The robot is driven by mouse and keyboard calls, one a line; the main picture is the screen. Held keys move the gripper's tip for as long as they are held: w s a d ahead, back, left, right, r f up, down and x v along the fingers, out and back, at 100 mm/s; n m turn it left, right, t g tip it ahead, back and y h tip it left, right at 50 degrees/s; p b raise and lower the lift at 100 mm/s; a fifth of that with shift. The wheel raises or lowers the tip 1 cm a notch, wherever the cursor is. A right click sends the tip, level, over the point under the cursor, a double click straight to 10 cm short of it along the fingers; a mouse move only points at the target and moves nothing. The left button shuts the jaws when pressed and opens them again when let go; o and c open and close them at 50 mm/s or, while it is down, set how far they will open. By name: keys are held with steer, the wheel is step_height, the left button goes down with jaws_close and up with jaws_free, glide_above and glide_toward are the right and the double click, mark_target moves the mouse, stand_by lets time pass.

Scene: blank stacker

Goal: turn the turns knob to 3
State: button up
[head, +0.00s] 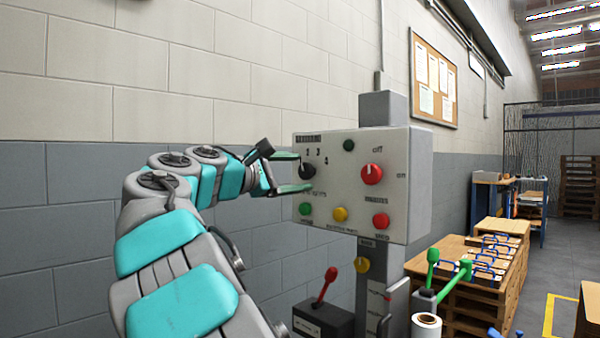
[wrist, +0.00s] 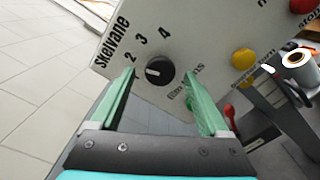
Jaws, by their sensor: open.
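The turns knob (head: 308,171) is black and round and sits at the upper left of the grey control box (head: 410,190). In the wrist view the knob (wrist: 160,71) has a white pointer mark directed to the left, a little below the printed 2. The numbers 2, 3 and 4 arc over it, with the 3 (wrist: 142,39) at its upper left. My gripper (head: 303,172) is open, with its green fingers on either side of the knob. In the wrist view my gripper (wrist: 161,82) shows gaps between both fingers and the knob.
A red on/off knob (head: 372,173) is right of the turns knob. Green (head: 305,209), yellow (head: 340,214) and red (head: 380,220) buttons line the panel's lower part. A red-handled lever (head: 327,286) stands below. Pallets with blue-handled items stand at right.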

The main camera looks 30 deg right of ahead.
steer(key=shift+x, duration=0.8)
steer(key=shift+c, duration=0.2)
jaws_close()
